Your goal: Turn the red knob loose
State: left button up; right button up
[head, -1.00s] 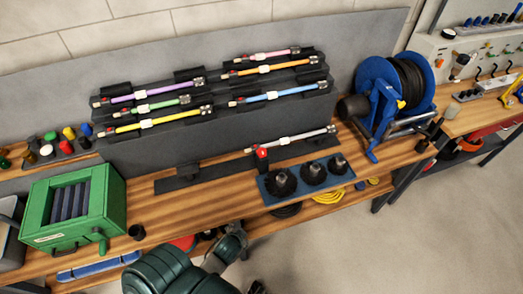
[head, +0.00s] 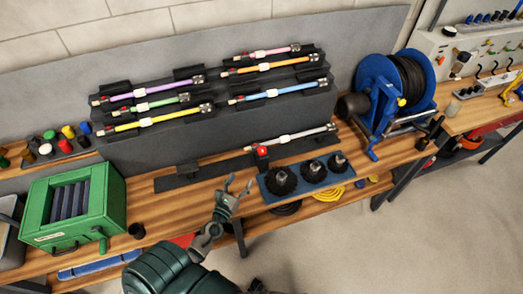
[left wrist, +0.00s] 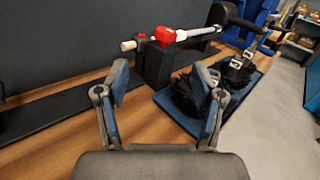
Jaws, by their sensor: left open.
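The red knob (head: 262,151) sits at the left part of a grey-white rod (head: 298,137) held in a black stand on the wooden bench. In the left wrist view the red knob (left wrist: 165,35) is on top of a black block, just beyond the fingers. My left gripper (head: 238,186) is open and empty, in front of the knob and lower left of it. In the left wrist view its two blue-padded fingertips (left wrist: 160,85) are spread apart, with a gap between them and the knob. My right gripper is not in view.
A blue tray (head: 325,180) with black round brushes lies right of my left gripper. Coloured rods rest on the dark rack (head: 235,125) behind. A green box (head: 116,205) stands at left and a blue reel (head: 370,75) at right.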

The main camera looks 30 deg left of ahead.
aim_at(260, 154)
pick_arm(q)
jog(key=shift+m+h, duration=0.3)
jog(key=shift+m, duration=0.5)
jog(key=w, duration=1.1)
jog(key=w+a+f+p, duration=0.1)
jog(key=w, duration=0.5)
jog(key=shift+w, duration=0.3)
jog(key=shift+d, duration=0.1)
jog(key=c, duration=1.2)
